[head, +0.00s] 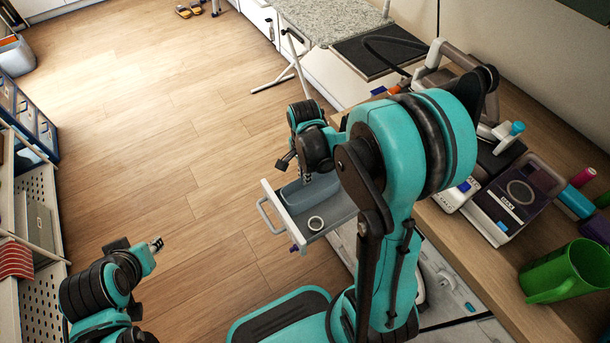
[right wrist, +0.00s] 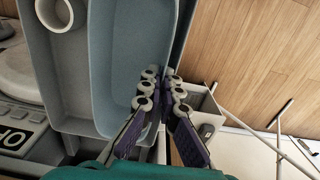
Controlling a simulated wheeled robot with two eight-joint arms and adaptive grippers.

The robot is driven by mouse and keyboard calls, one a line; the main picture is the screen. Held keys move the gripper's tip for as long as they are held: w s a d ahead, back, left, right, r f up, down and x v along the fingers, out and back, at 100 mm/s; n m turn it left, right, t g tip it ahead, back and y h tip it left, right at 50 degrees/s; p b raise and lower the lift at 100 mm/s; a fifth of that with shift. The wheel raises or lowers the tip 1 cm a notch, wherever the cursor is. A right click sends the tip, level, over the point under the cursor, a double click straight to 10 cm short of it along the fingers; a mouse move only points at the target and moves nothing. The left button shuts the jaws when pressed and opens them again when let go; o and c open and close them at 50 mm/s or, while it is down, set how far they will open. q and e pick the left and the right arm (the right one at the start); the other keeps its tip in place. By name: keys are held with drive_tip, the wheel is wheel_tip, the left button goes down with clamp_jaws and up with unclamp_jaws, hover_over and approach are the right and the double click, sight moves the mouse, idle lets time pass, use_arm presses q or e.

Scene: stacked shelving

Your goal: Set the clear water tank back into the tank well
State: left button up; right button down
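The blue-grey tank (head: 308,193) is at the pulled-out grey tray (head: 335,212), beneath my right gripper (head: 306,172). In the right wrist view the tank (right wrist: 118,55) is a long, smooth, rounded basin beside the grey tray floor (right wrist: 62,75). My right gripper (right wrist: 160,88) has its fingertips close together at the tank's right rim, with the wall appearing pinched between them. Whether the tank rests fully on the tray is hidden. No separate tank well can be made out. My left gripper (head: 155,244) is over the floor at lower left, away from the tank; its opening is too small to judge.
A white ring-like cup (head: 315,223) sits in the tray. The wooden counter (head: 470,240) at right holds a green mug (head: 565,271) and several devices. A shelf unit (head: 35,200) stands at far left. The wooden floor (head: 170,130) between is clear.

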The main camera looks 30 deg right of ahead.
drive_tip(key=c, duration=1.6)
unclamp_jaws()
drive_tip(key=shift+c, duration=0.2)
drive_tip(key=shift+r, duration=0.1)
wheel_tip(320, 180, up, 12)
drive_tip(key=s+a+r+n+t, duration=0.1)
drive_tip(key=s+a+n+t, duration=0.5)
drive_tip(key=n, duration=1.1)
drive_tip(key=s+t, duration=0.1)
drive_tip(key=s, duration=0.1)
drive_tip(key=shift+s+a+r, duration=0.3)
drive_tip(key=shift+r, duration=0.05)
